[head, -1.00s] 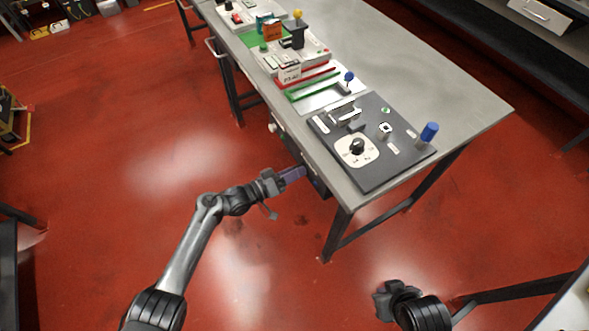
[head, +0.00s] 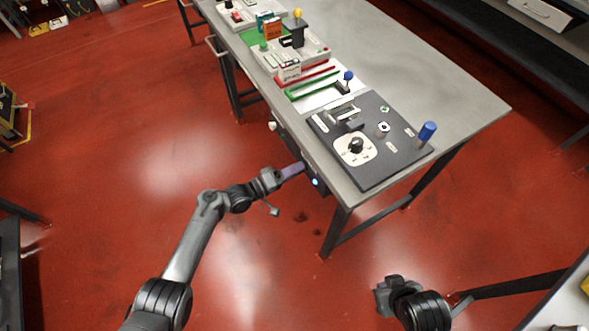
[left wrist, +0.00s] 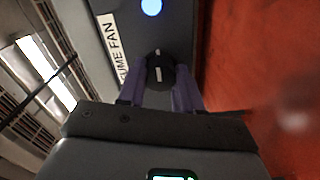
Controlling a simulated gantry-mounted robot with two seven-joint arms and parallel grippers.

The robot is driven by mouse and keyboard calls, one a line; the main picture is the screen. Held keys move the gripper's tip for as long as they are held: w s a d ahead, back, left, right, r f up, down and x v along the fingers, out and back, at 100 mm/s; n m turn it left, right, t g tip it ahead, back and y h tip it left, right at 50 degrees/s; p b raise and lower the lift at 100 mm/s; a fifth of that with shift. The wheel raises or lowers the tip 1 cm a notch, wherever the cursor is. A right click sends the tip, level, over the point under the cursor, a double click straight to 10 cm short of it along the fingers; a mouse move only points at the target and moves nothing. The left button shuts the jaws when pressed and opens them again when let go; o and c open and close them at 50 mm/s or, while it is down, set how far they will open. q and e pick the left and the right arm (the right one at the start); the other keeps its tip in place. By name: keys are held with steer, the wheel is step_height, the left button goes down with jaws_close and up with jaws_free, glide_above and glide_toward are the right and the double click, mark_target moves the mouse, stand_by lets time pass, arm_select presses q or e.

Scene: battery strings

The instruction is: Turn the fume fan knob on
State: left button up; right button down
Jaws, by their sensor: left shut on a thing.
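The fume fan knob (left wrist: 159,70) is a round black knob with a white mark, on a dark panel (left wrist: 170,28) below a blue light (left wrist: 151,6) in the left wrist view. A white "FUME FAN" label (left wrist: 112,45) is beside it. My left gripper (left wrist: 164,83) has its purple fingers shut on the knob, one on each side. In the head view my left gripper (head: 297,169) reaches the box under the table's near edge, where the blue light (head: 316,182) shows lit; the knob is hidden there. My right gripper (head: 385,296) is over the floor at the lower right, apart from the table.
A white pale knob (head: 272,126) sticks out of the table's side. The red floor around my left arm is clear.

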arm_select(q)
steer(key=o, duration=1)
steer(key=shift+o, duration=0.2)
steer(key=shift+a, duration=0.1)
steer(key=p+v, duration=0.2)
steer(key=v, duration=0.8)
steer(key=shift+s+a, duration=0.2)
steer(key=shift+a, duration=0.1)
